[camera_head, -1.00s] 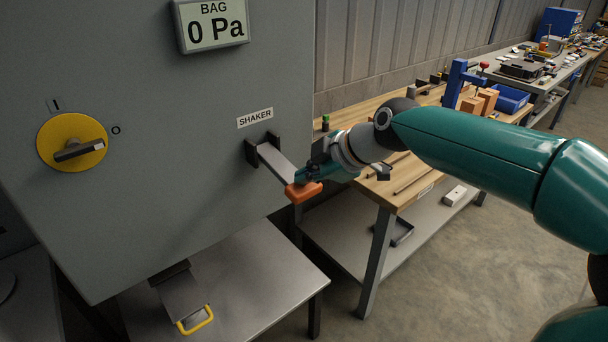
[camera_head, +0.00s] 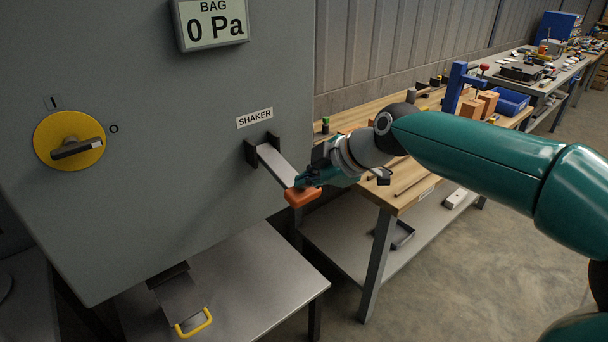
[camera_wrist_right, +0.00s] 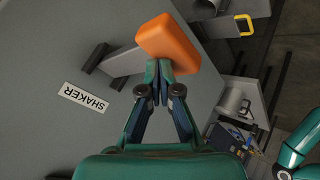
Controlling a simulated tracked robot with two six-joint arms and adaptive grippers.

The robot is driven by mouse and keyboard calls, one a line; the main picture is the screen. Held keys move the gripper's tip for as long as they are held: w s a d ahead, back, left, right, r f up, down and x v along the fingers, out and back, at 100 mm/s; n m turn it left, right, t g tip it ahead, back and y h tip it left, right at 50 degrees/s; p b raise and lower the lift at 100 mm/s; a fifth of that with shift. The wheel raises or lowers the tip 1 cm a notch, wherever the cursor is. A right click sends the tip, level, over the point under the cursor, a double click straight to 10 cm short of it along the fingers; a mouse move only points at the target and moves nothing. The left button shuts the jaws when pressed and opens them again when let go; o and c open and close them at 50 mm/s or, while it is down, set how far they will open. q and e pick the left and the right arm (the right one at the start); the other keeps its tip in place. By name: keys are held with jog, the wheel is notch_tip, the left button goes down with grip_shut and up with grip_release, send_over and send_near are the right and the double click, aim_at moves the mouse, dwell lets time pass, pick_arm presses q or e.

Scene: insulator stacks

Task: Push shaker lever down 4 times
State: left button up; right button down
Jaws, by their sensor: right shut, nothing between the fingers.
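The shaker lever (camera_head: 275,163) is a flat grey bar that sticks out of a dark bracket on the grey cabinet and slopes down to an orange end grip (camera_head: 302,196). The orange grip also shows in the right wrist view (camera_wrist_right: 168,50). A "SHAKER" label (camera_head: 255,118) is above the bracket. My right gripper (camera_head: 303,183) is shut and empty, with its fingertips at the upper side of the orange grip. In the wrist view the closed fingertips (camera_wrist_right: 159,68) meet or overlap the grip; firm contact cannot be told. My left gripper is not in view.
The cabinet carries a yellow rotary switch (camera_head: 69,140) and a display (camera_head: 211,22) reading 0 Pa. Below is a metal table (camera_head: 255,285) and a yellow handle (camera_head: 194,323). A wooden workbench (camera_head: 410,185) with tools stands close behind my right arm.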

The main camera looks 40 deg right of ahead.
jog(key=shift+f+b, duration=0.45)
jog(key=shift+f, duration=0.1)
dwell(0.9)
jog(key=shift+r+p, duration=1.95)
jog(key=shift+r, duration=1.2)
jog(key=shift+r, duration=0.1)
notch_tip(320, 180, up, 5)
jog(key=p, duration=0.3)
jog(key=shift+w+p, duration=0.1)
jog(key=shift+p, duration=0.2)
